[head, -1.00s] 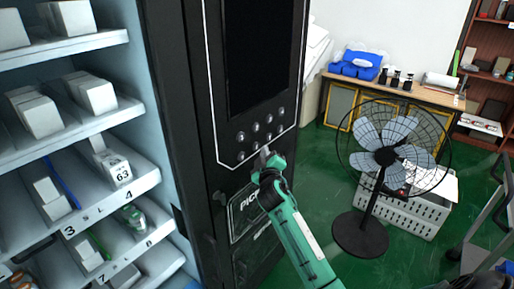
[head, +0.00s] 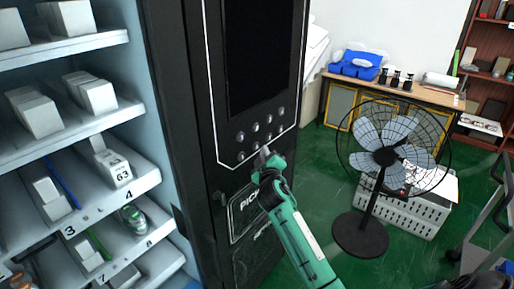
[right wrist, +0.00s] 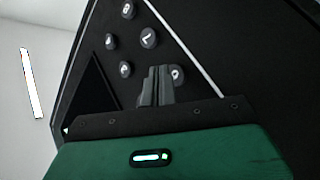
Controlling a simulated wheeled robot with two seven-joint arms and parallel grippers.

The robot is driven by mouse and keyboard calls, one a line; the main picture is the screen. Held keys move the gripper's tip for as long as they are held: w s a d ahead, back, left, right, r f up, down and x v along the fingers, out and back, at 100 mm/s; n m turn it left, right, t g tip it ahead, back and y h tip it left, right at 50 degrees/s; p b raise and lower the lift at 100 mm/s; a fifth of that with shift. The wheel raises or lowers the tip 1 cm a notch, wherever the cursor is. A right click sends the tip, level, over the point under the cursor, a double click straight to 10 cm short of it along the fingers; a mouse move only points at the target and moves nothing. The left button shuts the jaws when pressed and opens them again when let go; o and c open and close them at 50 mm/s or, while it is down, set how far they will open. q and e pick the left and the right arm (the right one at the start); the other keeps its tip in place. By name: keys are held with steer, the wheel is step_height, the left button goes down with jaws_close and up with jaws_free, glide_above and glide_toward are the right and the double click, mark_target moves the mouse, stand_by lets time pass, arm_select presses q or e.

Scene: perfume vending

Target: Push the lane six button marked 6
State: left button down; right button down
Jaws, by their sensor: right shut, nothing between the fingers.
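The black vending machine carries a panel (head: 247,120) with two slanted rows of small round buttons below a dark screen. The button marks are too small to read in the head view, so I cannot tell which one is 6. My right gripper (head: 264,152) is shut and empty, its tips at the lower button row. In the right wrist view the shut fingers (right wrist: 159,72) overlap the panel, right beside a round button (right wrist: 176,73) that they partly cover. Other buttons show up and left of them. I cannot tell whether the tips touch a button. My left gripper is not in view.
Open shelves (head: 140,180) with boxes and lane numbers stand at left. A pick-up flap (head: 245,210) is below the buttons. A black fan (head: 385,155) stands at right before a white crate (head: 425,215) and a wooden table (head: 430,97). Green floor lies between.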

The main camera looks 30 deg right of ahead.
steer(key=shift+w+a, duration=0.15)
steer(key=shift+w, duration=0.25)
steer(key=shift+w+a+b, duration=0.15)
steer(key=shift+w+b, duration=0.2)
stand_by(0.8)
steer(key=shift+s, duration=0.1)
steer(key=shift+s+d+p, duration=0.3)
steer(key=shift+s, duration=0.4)
steer(key=shift+s+d+p, duration=0.3)
steer(key=shift+s, duration=0.45)
steer(key=shift+s+d+p, duration=0.25)
steer(key=shift+s+d, duration=0.1)
steer(key=shift+s, duration=0.45)
steer(key=shift+s+d+p, duration=0.3)
steer(key=shift+s, duration=0.45)
